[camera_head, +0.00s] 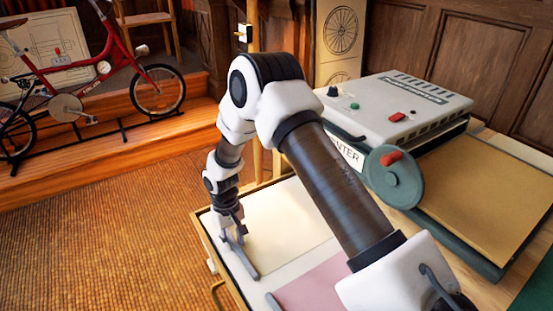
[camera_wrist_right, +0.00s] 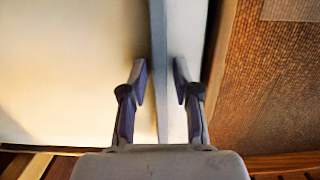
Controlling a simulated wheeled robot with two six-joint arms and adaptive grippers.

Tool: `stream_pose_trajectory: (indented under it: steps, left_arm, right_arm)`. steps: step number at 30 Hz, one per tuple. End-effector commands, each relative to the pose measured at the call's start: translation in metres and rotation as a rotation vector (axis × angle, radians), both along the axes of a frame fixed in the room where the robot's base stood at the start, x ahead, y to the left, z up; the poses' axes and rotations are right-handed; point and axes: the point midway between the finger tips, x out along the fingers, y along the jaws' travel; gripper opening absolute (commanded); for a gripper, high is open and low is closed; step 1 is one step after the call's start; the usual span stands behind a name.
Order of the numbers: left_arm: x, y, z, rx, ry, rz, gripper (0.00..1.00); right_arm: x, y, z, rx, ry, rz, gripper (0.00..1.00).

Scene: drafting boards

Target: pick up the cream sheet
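The cream sheet (camera_head: 290,222) lies flat in a shallow tray or drawer (camera_head: 216,262); my right arm hides part of it. It also fills the left of the right wrist view (camera_wrist_right: 75,70). A slim grey bar (camera_head: 243,260) lies along the sheet's left edge. My right gripper (camera_head: 236,232) is low over this bar. In the right wrist view its two fingers (camera_wrist_right: 161,80) are apart, one on each side of the bar (camera_wrist_right: 159,60). I cannot tell whether they touch it. My left gripper is not in view.
A pink sheet (camera_head: 312,288) lies nearer in the same tray, with another grey bar end (camera_head: 272,301) at its left. A grey printer machine (camera_head: 395,105) with a green wheel (camera_head: 393,178) stands to the right. A red bicycle (camera_head: 95,75) is on a step at the back left.

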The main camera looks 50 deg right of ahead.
Motion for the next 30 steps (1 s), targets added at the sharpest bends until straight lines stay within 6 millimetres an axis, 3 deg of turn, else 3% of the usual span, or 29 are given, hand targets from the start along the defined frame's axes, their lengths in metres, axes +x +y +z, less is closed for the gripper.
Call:
stream_pose_trajectory:
  steps: [14,24,30]
  left_arm:
    - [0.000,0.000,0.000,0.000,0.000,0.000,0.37]
    - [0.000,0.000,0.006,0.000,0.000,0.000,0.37]
    - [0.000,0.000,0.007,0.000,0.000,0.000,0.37]
  right_arm:
    - [0.000,0.000,0.002,0.000,0.001,0.000,0.00]
    - [0.000,0.000,0.036,0.001,-0.001,0.000,0.00]
    - [-0.031,0.026,0.040,-0.001,0.003,0.003,0.00]
